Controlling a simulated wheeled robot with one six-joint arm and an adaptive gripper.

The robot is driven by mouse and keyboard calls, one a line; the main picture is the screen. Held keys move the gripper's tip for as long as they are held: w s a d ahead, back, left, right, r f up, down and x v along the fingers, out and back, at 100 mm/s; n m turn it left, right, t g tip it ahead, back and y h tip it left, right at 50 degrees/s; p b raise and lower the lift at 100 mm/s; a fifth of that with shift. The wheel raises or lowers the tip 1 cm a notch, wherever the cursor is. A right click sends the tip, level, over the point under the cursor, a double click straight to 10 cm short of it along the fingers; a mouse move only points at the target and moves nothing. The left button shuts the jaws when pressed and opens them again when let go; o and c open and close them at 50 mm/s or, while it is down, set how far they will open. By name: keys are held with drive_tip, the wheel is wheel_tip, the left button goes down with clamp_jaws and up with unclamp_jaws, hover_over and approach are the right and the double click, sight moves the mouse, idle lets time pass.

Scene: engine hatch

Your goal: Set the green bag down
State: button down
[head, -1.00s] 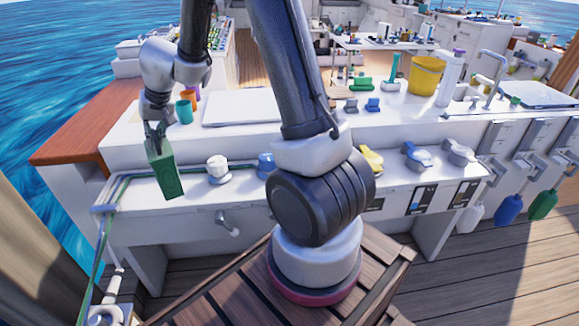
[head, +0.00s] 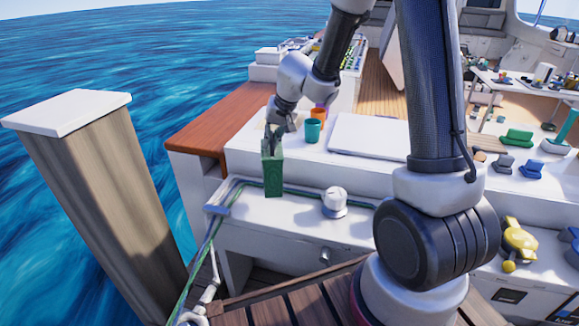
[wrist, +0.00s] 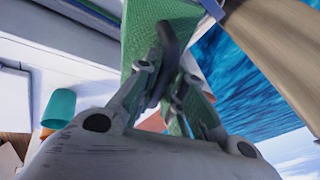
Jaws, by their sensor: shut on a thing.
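The green bag (head: 272,174) is a tall, upright green block in the head view, at the left end of the white lower ledge (head: 300,206). My gripper (head: 273,140) is shut on its top from above. The bag's base appears at the level of the ledge top; I cannot tell whether it touches. In the wrist view the bag (wrist: 150,22) fills the top middle, and my gripper's fingers (wrist: 168,75) close on it.
A teal cup (head: 313,130) and an orange cup (head: 319,112) stand on the upper counter behind the bag. A white knob (head: 334,200) is on the ledge to the right. A green hose (head: 225,197) runs along the ledge. A wooden post (head: 100,190) stands at the left, with water beyond.

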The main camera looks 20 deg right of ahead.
sight(273, 162)
drive_tip(key=shift+d+f, duration=0.1)
drive_tip(key=shift+f, duration=4.3)
drive_tip(key=shift+s, duration=0.1)
drive_tip(key=c, duration=1.5)
unclamp_jaws()
drive_tip(key=shift+f, duration=0.15)
drive_tip(key=v, duration=1.2)
drive_tip(key=shift+r, duration=0.25)
